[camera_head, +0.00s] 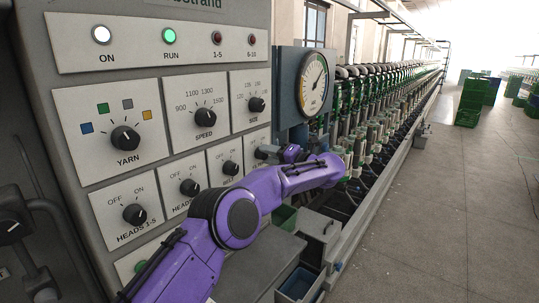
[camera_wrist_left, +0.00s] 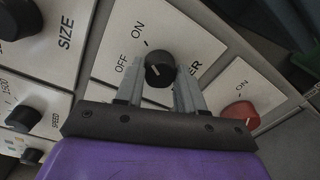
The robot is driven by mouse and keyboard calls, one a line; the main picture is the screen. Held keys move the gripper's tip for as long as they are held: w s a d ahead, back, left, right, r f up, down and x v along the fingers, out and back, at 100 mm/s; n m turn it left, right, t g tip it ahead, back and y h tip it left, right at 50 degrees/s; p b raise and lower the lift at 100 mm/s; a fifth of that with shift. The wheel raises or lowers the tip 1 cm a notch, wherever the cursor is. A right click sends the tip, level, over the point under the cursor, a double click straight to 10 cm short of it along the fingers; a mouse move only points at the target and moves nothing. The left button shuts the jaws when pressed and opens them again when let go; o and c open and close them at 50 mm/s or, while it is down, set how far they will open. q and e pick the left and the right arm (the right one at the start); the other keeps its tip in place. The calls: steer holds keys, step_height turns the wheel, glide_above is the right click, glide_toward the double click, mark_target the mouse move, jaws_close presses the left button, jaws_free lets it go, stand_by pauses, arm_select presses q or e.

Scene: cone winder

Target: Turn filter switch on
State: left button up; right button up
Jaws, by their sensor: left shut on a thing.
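The filter switch is a round black knob (camera_wrist_left: 160,70) on a pale plate with OFF and ON marks, seen in the left wrist view. Its label is partly covered by a finger, with only the last letters showing. My left gripper (camera_wrist_left: 160,85) is shut on this knob, one finger on each side. A small pale line shows on the knob, but I cannot tell for sure which mark it points to. In the head view my left gripper (camera_head: 268,152) is at the right end of the lower switch row, and the arm hides part of the switch. My right gripper is not in view.
A red knob (camera_wrist_left: 240,113) sits beside the filter plate. The heads switch (camera_head: 190,187), size knob (camera_head: 257,104) and speed knob (camera_head: 204,115) are close by on the panel. A round gauge (camera_head: 314,83) stands right of it.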

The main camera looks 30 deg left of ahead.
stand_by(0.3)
arm_select(q)
steer(key=o, duration=1)
steer(key=shift+o, duration=0.2)
steer(key=shift+d, duration=0.25)
steer(key=s+d+b, duration=0.1)
steer(key=d+b, duration=0.3)
steer(key=d, duration=0.6)
steer(key=shift+r, duration=0.2)
